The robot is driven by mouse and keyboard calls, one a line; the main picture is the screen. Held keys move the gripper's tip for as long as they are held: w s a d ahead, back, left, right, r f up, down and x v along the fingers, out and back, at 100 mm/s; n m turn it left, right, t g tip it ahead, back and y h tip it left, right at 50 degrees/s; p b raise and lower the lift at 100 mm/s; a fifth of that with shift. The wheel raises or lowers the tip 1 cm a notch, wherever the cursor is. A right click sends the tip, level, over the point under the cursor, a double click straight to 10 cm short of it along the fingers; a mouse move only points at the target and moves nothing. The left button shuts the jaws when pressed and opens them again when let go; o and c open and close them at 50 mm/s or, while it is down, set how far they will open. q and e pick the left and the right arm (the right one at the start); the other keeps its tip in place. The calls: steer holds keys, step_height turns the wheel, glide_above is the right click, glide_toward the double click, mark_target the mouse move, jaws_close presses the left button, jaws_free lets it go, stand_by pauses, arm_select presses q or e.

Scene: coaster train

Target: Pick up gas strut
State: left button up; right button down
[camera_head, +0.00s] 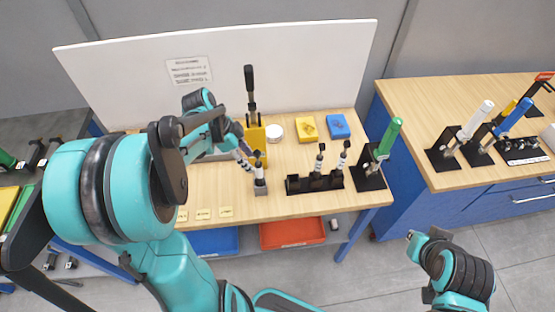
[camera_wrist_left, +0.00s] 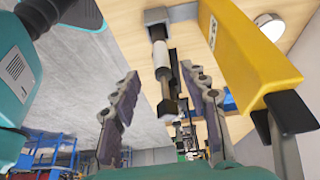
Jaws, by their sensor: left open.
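A gas strut (camera_head: 258,170), with a dark rod and a light band, stands upright in a small grey block (camera_head: 260,187) near the middle of the table. My left gripper (camera_head: 246,160) is just beside it on its left, in the head view. In the left wrist view the strut (camera_wrist_left: 162,65) shows between the two spread fingers of my left gripper (camera_wrist_left: 165,115), and neither finger clearly touches it. The grey block (camera_wrist_left: 156,15) is at the top there.
A yellow holder (camera_head: 255,138) with a black-handled tool stands close behind the strut; it also shows in the wrist view (camera_wrist_left: 245,50). A black rack (camera_head: 315,184) with two similar struts and a green-handled tool (camera_head: 388,140) stand to the right. Yellow and blue boxes lie behind.

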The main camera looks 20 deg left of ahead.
mark_target(259, 169)
arm_select(q)
steer(key=x, duration=0.2)
steer(key=b+x, duration=0.1)
steer(key=x, duration=0.3)
steer(key=shift+w+d+f+b, duration=0.2)
steer(key=shift+w+b, duration=0.15)
steer(key=shift+b, duration=0.05)
steer(key=shift+d+f, duration=0.1)
steer(key=shift+f, duration=0.2)
arm_select(e)
steer(key=shift+s+f, duration=0.3)
steer(key=shift+f, duration=0.6)
arm_select(q)
jaws_close()
